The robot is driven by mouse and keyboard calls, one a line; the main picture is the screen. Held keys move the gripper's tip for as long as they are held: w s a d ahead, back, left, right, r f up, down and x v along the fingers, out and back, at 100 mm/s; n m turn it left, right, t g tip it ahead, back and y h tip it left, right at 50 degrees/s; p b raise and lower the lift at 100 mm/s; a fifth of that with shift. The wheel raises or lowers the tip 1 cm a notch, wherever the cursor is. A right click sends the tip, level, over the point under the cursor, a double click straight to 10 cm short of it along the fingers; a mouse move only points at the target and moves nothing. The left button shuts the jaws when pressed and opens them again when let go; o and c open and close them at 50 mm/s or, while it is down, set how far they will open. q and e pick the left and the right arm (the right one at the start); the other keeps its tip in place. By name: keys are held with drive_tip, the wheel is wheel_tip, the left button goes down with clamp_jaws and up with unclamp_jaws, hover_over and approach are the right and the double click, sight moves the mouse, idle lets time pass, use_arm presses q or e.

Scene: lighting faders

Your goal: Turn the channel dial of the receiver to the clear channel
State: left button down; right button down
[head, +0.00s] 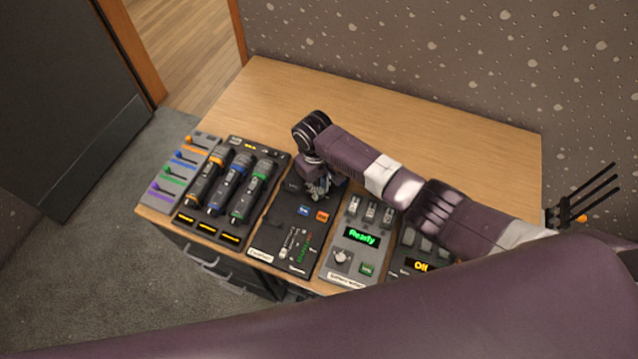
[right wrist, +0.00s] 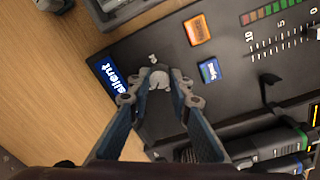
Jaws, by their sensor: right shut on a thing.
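The receiver (head: 268,232) is a dark panel in the middle of the front row on the wooden table; its face also fills much of the right wrist view (right wrist: 140,48). Its channel dial (right wrist: 159,80) is a small grey knob beside a blue display (right wrist: 108,80) that reads "silent". My right gripper (head: 318,192) is over the far part of the receiver. In the right wrist view its fingers (right wrist: 158,88) are closed on both sides of the dial. In the head view the gripper hides the dial and display. My left gripper is not in view.
An orange button (right wrist: 198,29) and a blue button (right wrist: 209,70) sit close to the dial. A unit reading "Ready" (head: 361,236) is to the right. The back of the table (head: 270,95) is clear.

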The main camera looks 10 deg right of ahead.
drive_tip(key=shift+w+r+m+p, duration=0.1)
drive_tip(key=shift+m+p, duration=0.55)
drive_tip(key=shift+m, duration=0.85)
drive_tip(key=c, duration=1.7)
unclamp_jaws()
drive_tip(key=shift+c, duration=0.2)
wheel_tip(320, 180, up, 12)
drive_tip(key=shift+a, duration=0.35)
